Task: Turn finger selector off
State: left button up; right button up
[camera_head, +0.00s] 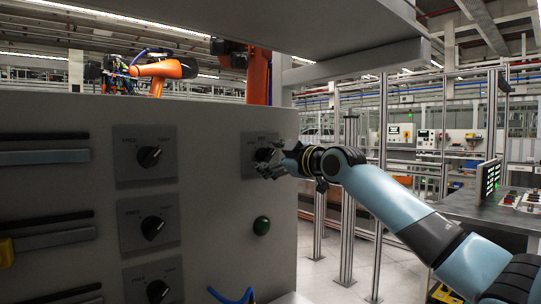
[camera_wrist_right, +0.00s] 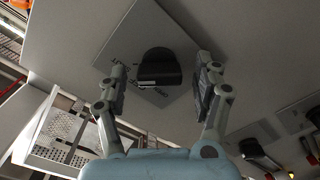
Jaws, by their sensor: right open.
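A selector with a black knob (camera_head: 263,154) sits on a square grey plate (camera_head: 247,171) at the panel's upper right. My right gripper (camera_head: 271,160) is in front of this selector and partly covers it. In the right wrist view the same knob (camera_wrist_right: 160,66) shows between the two spread fingers of my right gripper (camera_wrist_right: 160,74), with a gap on each side. The fingers are open and hold nothing. My left gripper is out of view.
Several similar selectors stand in a column to the left, such as the top one (camera_head: 149,157) and the one below it (camera_head: 153,228). A blue cable (camera_head: 233,296) shows at the bottom. An overhang (camera_head: 270,25) spans above.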

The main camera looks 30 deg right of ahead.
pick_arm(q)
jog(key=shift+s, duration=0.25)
pick_arm(e)
jog(key=shift+w, duration=0.15)
jog(key=shift+c, duration=0.4)
jog(key=c, duration=1.1)
jog(key=shift+f+n+b, duration=0.15)
jog(key=shift+n+b, duration=0.45)
jog(key=shift+b, duration=0.1)
jog(key=shift+n+b, duration=0.9)
jog(key=shift+n, duration=0.3)
jog(key=shift+n+b, duration=0.6)
jog(key=shift+n, duration=0.6)
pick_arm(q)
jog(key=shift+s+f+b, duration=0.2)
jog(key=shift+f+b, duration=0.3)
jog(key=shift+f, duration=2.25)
pick_arm(e)
jog(key=shift+n, duration=1.4)
jog(key=o, duration=1.2)
